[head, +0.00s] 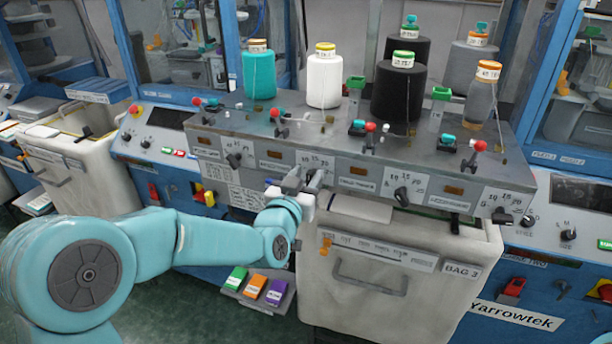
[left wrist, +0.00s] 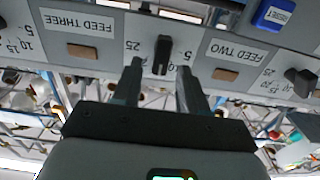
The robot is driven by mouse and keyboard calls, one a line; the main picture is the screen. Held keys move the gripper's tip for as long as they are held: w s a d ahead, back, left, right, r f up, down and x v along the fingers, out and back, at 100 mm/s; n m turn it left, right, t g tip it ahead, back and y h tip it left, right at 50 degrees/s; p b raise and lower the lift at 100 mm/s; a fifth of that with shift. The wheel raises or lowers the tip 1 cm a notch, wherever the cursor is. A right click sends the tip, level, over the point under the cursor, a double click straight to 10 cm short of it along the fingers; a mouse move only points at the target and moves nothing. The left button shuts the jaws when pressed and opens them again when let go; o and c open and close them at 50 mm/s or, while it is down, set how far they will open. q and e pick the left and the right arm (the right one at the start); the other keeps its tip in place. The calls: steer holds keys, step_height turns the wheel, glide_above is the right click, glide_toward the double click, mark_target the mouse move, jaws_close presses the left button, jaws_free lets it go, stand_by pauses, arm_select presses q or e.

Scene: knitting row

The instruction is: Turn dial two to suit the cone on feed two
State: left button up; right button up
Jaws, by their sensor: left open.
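Dial two (left wrist: 162,55) is a black knob between the FEED TWO (left wrist: 237,52) and FEED THREE (left wrist: 77,23) labels in the left wrist view. That view is turned over relative to the head view. My left gripper (left wrist: 158,82) is open, one finger on each side of the knob with gaps showing. In the head view this gripper (head: 303,181) hides most of the dial.
A teal cone (head: 259,78), a black cone (head: 398,95) and a grey-brown cone (head: 480,103) share the shelf; two more stand behind. Other dials (head: 402,195) flank dial two. A pale bin (head: 420,285) stands below. Coloured cards (head: 256,286) lie low beside it.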

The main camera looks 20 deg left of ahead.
arm_select(q)
steer(key=shift+d, duration=0.1)
jaws_close()
steer(key=shift+d+f+m+b, duration=0.15)
steer(key=shift+f+m+b, duration=0.05)
steer(key=shift+m+b, duration=0.6)
steer(key=shift+d+m+b, duration=0.1)
steer(key=shift+m+b, duration=0.35)
steer(key=shift+m, duration=0.25)
steer(key=shift+d+m+b, duration=0.15)
steer(key=shift+m+b, duration=0.25)
steer(key=shift+m, duration=0.8)
steer(key=shift+d+m, duration=0.15)
steer(key=shift+m, duration=0.95)
steer(key=shift+f, duration=0.1)
